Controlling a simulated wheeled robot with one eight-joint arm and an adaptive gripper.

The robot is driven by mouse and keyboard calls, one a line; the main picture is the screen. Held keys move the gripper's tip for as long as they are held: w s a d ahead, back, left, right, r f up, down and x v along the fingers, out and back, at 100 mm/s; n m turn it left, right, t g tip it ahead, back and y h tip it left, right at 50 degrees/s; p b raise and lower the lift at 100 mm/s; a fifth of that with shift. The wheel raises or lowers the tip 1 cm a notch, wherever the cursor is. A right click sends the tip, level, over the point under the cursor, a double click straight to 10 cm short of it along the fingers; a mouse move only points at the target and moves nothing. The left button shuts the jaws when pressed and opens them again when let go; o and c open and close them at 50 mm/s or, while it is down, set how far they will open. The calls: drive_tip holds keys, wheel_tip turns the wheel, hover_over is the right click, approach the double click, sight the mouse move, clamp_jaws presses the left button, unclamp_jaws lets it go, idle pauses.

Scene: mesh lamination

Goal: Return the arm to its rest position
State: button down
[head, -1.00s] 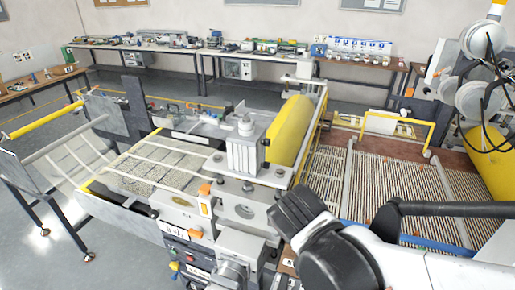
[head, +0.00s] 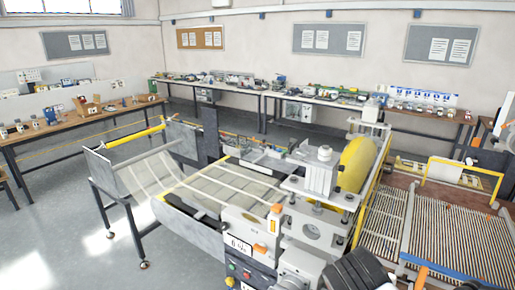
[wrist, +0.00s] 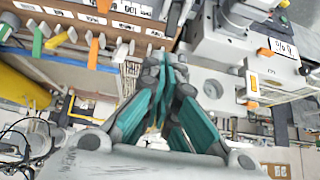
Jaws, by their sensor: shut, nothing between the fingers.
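My gripper (wrist: 168,68) shows in the wrist view, with its teal-padded grey fingers brought together and nothing held between them. It is seen against the laminating machine's side, with a white housing (wrist: 215,48) to its right and a panel with coloured levers (wrist: 68,38) to its left. In the head view a dark rounded part of my arm (head: 362,270) shows at the bottom edge, right of the machine's front. The gripper itself cannot be made out there.
The laminating machine (head: 320,222) with its yellow roller (head: 358,165) fills the centre right, beside a bed of ribbed strips (head: 455,235). A grey feed stand (head: 105,175) is at left. Benches (head: 85,125) line the walls. The left floor (head: 70,235) is clear.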

drive_tip(key=s+f+n+y+b, duration=0.1)
drive_tip(key=f+n+y+b, duration=0.1)
drive_tip(key=f+b, duration=0.3)
drive_tip(key=s+a+f+n+t+y+b, duration=0.1)
drive_tip(key=f+n+b, duration=0.3)
drive_tip(key=b, duration=0.7)
drive_tip(key=shift+s+f+n+y+b, duration=0.3)
drive_tip(key=shift+s+f+y+b, duration=0.15)
drive_tip(key=shift+s+f, duration=0.4)
drive_tip(key=shift+w, duration=0.2)
